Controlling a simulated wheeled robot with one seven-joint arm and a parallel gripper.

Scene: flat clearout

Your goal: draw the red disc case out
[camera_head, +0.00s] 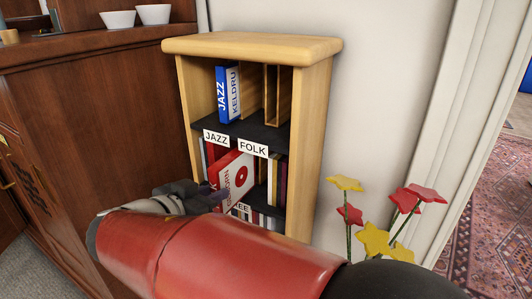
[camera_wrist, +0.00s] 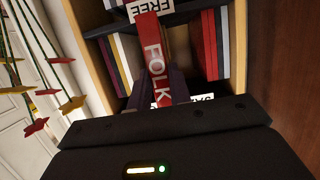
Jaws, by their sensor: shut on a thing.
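The red disc case (camera_head: 237,174) has a white and red cover with a red disc mark and stands tilted in the middle shelf of the bookcase, partly out past the row. Its red spine reads FOLK in the wrist view (camera_wrist: 153,50). My gripper (camera_head: 216,195) is shut on the case near its spine; the fingers (camera_wrist: 160,85) lie on both sides of it. The rear of the case is hidden inside the shelf.
The wooden bookcase (camera_head: 252,46) holds several other cases, with a blue JAZZ case (camera_head: 228,92) on the upper shelf. Shelf labels read JAZZ (camera_head: 216,138) and FOLK (camera_head: 253,149). A brown cabinet (camera_head: 100,130) stands left; red and yellow flowers (camera_head: 375,238) stand right.

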